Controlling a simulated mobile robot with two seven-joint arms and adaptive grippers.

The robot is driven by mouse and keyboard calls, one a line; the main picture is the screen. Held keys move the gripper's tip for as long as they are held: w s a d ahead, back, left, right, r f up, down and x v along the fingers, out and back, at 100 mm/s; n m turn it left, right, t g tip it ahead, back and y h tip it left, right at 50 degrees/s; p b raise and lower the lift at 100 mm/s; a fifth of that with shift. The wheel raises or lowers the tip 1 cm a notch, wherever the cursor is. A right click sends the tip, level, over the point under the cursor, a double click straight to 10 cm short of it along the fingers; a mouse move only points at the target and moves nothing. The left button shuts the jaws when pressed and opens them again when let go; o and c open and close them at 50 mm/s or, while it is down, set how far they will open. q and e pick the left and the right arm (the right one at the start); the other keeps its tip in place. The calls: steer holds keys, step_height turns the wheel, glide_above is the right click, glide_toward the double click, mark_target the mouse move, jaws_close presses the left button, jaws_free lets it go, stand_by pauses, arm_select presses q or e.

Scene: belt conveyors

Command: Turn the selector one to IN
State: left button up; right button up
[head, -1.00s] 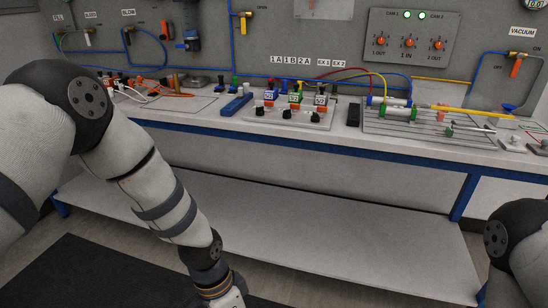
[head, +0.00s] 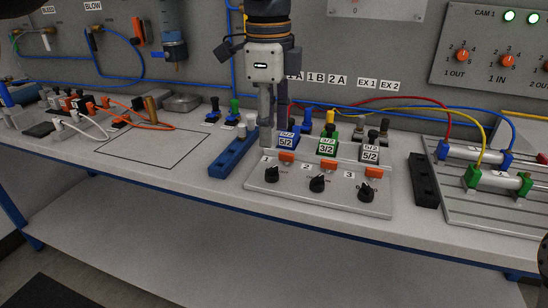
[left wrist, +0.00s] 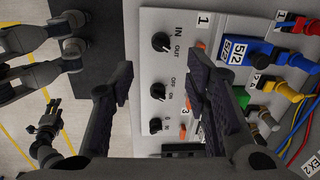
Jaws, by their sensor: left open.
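The selector panel (head: 318,199) is a pale plate on the bench with three black knobs. Selector one (head: 272,174) is the left knob, below an orange block (head: 287,157) beside the label 1. In the left wrist view selector one (left wrist: 160,42) is the top knob, between the panel edge and the printed words IN and OUT. Its exact setting is too small to tell. My left gripper (head: 268,140) points down above the panel's left back part, behind selector one and apart from it. In the left wrist view its fingers (left wrist: 158,82) are open and empty.
Blue, green and grey valves (head: 328,144) stand just behind the panel. A blue block (head: 233,152) lies left of it and a black block (head: 424,180) right. Cylinders with hoses (head: 475,154) lie further right. A dark gripper-like shape (left wrist: 45,122) shows at the left wrist view's left.

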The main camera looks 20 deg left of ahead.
mark_target(272, 168)
arm_select(q)
steer(key=f, duration=0.9)
steer(key=shift+w+f, duration=0.15)
steer(key=shift+w, duration=0.2)
jaws_close()
